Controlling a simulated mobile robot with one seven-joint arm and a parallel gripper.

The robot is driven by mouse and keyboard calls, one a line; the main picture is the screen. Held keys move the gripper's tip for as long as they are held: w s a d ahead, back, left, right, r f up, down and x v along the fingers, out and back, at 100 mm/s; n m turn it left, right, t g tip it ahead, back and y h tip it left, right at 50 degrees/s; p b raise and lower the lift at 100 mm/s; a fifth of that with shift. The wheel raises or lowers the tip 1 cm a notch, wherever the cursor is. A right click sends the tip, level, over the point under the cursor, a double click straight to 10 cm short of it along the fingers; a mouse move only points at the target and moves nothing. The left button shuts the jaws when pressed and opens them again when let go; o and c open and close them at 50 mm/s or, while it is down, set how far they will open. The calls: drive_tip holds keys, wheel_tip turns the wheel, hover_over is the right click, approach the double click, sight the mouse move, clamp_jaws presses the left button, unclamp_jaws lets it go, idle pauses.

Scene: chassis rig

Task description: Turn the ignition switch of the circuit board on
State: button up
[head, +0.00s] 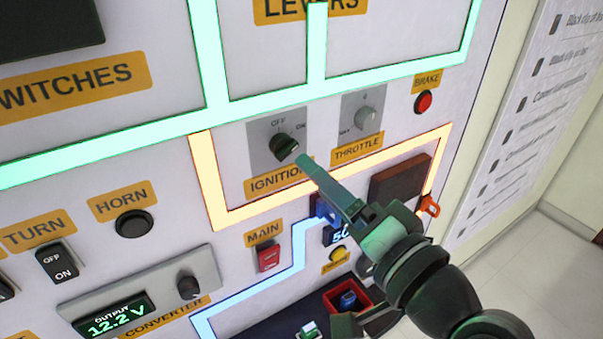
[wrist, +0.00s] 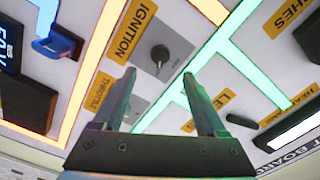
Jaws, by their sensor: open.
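The ignition switch is a dark round knob (head: 283,146) on a grey plate (head: 262,133) marked OFF and ON, above the yellow IGNITION label (head: 278,181). My gripper (head: 303,160) reaches in from the lower right, its visible fingertip just beside the knob in the head view. In the wrist view, my gripper (wrist: 159,78) is open and empty. The knob (wrist: 160,57) shows ahead of the gap between the fingertips, with no visible contact. Which mark the knob points to is too small to tell.
Below are the red MAIN switch (head: 268,257) and a blue key-like part (wrist: 53,46). Glowing green and orange strips frame the panel sections.

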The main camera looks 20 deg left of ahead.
drive_tip(key=shift+b+v, duration=0.5)
drive_tip(key=shift+v, duration=1.9)
